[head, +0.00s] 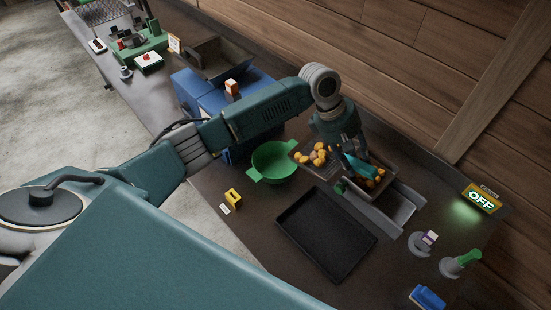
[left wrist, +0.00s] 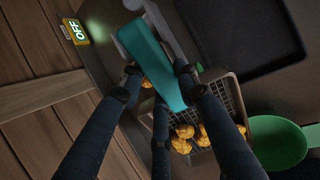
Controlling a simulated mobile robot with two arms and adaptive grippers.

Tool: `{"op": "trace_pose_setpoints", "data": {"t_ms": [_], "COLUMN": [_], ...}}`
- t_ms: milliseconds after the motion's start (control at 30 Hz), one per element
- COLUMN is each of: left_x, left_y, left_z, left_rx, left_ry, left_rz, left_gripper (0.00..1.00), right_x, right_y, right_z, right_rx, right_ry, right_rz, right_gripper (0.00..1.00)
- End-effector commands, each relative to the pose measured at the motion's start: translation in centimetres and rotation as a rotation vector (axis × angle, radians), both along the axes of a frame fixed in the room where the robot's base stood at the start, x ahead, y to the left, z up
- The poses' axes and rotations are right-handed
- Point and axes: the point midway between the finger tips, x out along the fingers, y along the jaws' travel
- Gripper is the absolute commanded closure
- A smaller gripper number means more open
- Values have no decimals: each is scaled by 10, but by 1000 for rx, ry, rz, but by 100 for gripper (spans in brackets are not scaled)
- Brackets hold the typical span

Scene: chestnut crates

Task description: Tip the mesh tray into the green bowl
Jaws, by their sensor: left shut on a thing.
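The mesh tray (head: 303,146) holds several orange-brown chestnuts (head: 319,154), close to the right of the green bowl (head: 275,163). In the left wrist view its grid side (left wrist: 233,98) and chestnuts (left wrist: 182,138) show beyond my fingers, with the bowl (left wrist: 277,143) at the right. My left gripper (head: 359,158) is above the right part of the tray area, shut on a flat teal piece (left wrist: 150,55). Whether this piece is joined to the mesh tray is hidden. The bowl looks empty and upright. My right gripper is not in view.
A crate-like box (head: 391,166) with more chestnuts is under my left gripper. A black flat tray (head: 326,235) lies in front. A lit OFF sign (head: 481,199) stands at the right by the wooden wall. A yellow block (head: 233,198) sits near the front edge.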

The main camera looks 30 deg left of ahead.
Motion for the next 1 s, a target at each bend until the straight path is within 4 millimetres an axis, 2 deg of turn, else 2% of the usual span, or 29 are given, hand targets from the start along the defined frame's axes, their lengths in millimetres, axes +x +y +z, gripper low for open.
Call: {"op": "trace_pose_setpoints", "data": {"t_ms": [1000], "left_x": [-6], "left_y": [28], "left_z": [22], "left_rx": [-113], "left_ry": [-24], "left_rz": [0], "left_gripper": [100], "right_x": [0], "right_y": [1], "right_z": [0], "right_rx": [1], "right_ry": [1], "right_rz": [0], "right_gripper": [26]}}
